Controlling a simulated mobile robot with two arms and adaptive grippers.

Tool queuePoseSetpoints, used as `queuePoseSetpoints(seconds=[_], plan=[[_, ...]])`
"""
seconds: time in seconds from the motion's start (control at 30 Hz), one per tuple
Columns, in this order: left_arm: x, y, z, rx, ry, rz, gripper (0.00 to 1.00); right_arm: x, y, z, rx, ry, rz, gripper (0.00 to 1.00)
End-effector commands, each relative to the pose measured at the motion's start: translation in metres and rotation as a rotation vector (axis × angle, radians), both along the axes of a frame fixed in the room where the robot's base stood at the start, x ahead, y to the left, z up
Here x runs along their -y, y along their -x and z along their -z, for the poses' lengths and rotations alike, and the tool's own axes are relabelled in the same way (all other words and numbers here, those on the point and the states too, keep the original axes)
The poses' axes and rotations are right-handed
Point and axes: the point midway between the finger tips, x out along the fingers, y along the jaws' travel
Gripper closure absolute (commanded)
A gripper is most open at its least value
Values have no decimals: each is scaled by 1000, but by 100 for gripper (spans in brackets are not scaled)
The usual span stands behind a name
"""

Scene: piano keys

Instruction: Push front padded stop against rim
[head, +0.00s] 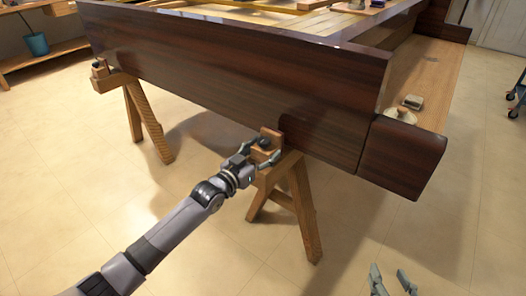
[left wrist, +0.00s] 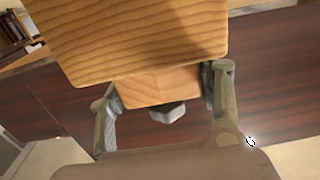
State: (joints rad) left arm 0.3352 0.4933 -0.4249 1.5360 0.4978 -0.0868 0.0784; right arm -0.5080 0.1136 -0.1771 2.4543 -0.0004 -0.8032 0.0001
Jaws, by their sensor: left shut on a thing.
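The front padded stop (head: 271,133) is a wooden block standing at the near end of a wooden trestle, beside the dark wooden rim (head: 230,80). My left gripper (head: 261,155) is at the stop. In the left wrist view its fingers (left wrist: 165,95) lie on either side of a wooden block (left wrist: 155,86), with a grey knob (left wrist: 168,113) between them. The rim (left wrist: 65,100) runs behind. I cannot tell whether the stop touches the rim; its pad is hidden. My right gripper (head: 391,280) is low at the bottom right, fingers apart and empty.
The near trestle (head: 302,205) and a far trestle (head: 145,120) with another stop (head: 99,68) stand under the piano body. Small items (head: 411,102) lie on the wooden ledge at right. A cart (head: 518,95) is at the right edge. The tiled floor in front is clear.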

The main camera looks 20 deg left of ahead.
Motion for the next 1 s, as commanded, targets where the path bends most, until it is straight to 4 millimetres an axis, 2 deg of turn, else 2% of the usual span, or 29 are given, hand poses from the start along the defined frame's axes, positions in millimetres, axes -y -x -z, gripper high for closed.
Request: queuePoseSetpoints(seconds=[0.07,0.63,0.77,1.0], plan=[[0,0,0,0,0,0,53,0,0,0,-1,0,0,60],[0,0,0,0,0,0,91,0,0,0,-2,0,0,60],[1,-3,0,1,0,0,92,0,0,1,4,-1,0,60],[9,-27,1,1,0,-1,92,-7,-15,-28,163,-39,-10,60]])
